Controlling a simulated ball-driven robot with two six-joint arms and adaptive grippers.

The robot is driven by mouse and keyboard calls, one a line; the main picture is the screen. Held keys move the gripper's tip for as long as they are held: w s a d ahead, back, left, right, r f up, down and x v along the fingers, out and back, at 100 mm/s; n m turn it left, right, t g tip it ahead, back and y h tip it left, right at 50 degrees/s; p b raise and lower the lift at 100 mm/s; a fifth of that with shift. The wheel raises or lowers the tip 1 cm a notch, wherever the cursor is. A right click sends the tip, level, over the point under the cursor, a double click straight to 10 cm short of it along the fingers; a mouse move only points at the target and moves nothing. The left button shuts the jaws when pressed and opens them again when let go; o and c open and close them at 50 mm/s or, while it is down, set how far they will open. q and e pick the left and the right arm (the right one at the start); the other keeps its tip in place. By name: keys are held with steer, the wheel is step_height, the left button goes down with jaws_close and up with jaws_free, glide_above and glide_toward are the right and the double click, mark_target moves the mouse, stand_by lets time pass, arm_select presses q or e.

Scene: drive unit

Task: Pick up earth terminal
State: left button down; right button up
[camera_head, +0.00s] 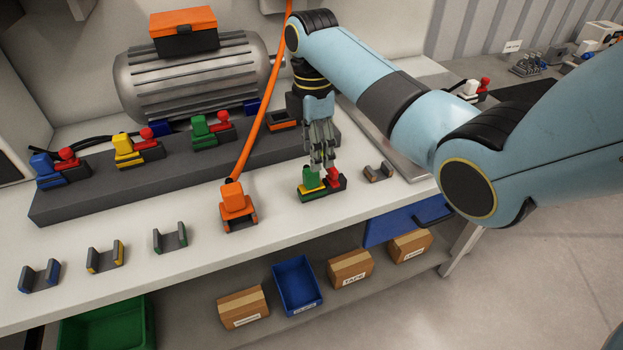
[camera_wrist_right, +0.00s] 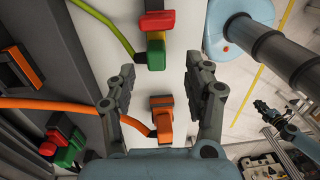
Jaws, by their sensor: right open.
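The earth terminal (camera_head: 312,187), a green and yellow block with a red lever, sits on the white bench near its front edge. My right gripper (camera_head: 322,160) points down just above it, open and empty. In the right wrist view the terminal (camera_wrist_right: 155,52) shows beyond the open fingers (camera_wrist_right: 160,75), towards the top, with a yellow-green cable running from it. What seems to be my left gripper (camera_wrist_right: 266,110) shows small at the lower right of that view; its jaws are too small to judge.
An orange connector (camera_head: 238,207) with an orange cable stands left of the terminal. Several similar holders line the front left. Behind are a dark rail (camera_head: 185,176) with coloured terminals and a grey motor (camera_head: 195,78).

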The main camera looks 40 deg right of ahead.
mark_target(311, 183)
step_height(311, 183, down, 7)
steer(key=shift+a+r+p, duration=0.1)
steer(key=shift+r+p, duration=0.1)
steer(key=shift+p, duration=0.1)
jaws_close()
stand_by(0.3)
